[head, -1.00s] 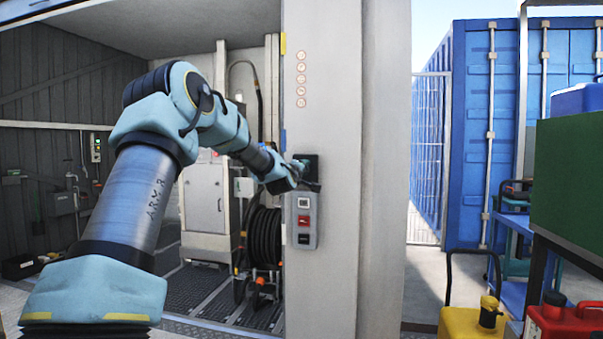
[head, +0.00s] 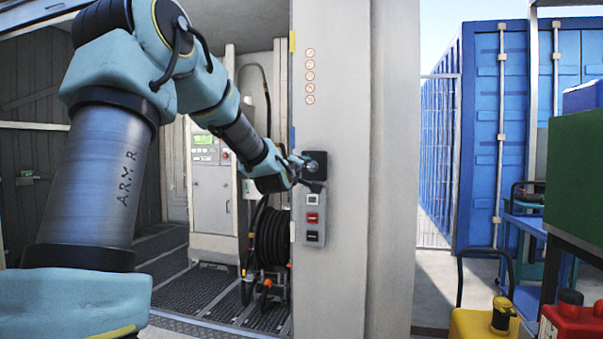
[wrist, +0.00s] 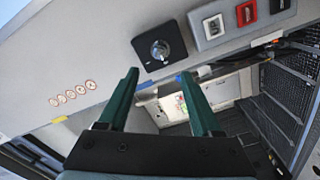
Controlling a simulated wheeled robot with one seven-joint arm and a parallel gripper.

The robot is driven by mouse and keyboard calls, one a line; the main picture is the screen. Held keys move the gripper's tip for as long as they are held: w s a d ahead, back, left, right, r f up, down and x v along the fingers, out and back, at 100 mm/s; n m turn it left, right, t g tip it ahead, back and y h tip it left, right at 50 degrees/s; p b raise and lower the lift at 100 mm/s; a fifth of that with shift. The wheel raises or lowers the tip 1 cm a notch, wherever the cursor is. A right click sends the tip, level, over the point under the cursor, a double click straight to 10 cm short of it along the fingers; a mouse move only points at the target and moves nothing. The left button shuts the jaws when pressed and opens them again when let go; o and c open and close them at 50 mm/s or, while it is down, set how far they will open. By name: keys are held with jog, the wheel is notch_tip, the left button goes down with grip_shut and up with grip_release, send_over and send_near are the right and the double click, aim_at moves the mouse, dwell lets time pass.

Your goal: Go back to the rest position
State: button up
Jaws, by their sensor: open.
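My gripper (head: 306,177) is at the pale pillar in the head view, close to a black square switch plate (head: 317,158). In the wrist view my gripper (wrist: 159,76) has its two green fingers spread, with nothing between them. The black plate with a round silver knob (wrist: 160,49) lies just beyond the fingertips, and the fingers look apart from it. Below the plate in the head view is a grey button box (head: 312,238) with a white, a red and a black button. My fingertips partly overlap the plate's lower edge in the head view, so contact cannot be told there.
The pillar (head: 345,80) stands right in front of my arm. Left of it is an open bay with a grey cabinet (head: 212,195) and a black hose reel (head: 270,245). At the lower right are a yellow can (head: 478,323), a red can (head: 570,325) and a green panel (head: 575,175).

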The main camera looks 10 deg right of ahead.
jog(key=s+a+f+m+g+y+p, duration=0.5)
jog(key=s+a+f+g, duration=0.2)
jog(key=s+a+f, duration=0.55)
jog(key=s+a+f+m+g+y+p, duration=0.1)
jog(key=s+a+f+g, duration=0.2)
jog(key=s+a, duration=0.4)
jog(key=s+a+f+m+g+y+p, duration=0.1)
jog(key=s+a+f+g, duration=0.3)
jog(key=s, duration=0.9)
jog(key=a+f+y+p, duration=0.1)
jog(key=a, duration=0.2)
jog(key=shift+s+a+f+m+y, duration=0.2)
jog(key=shift+a+f+m+y, duration=0.05)
jog(key=shift+f+m+y, duration=0.1)
jog(key=shift+c, duration=0.4)
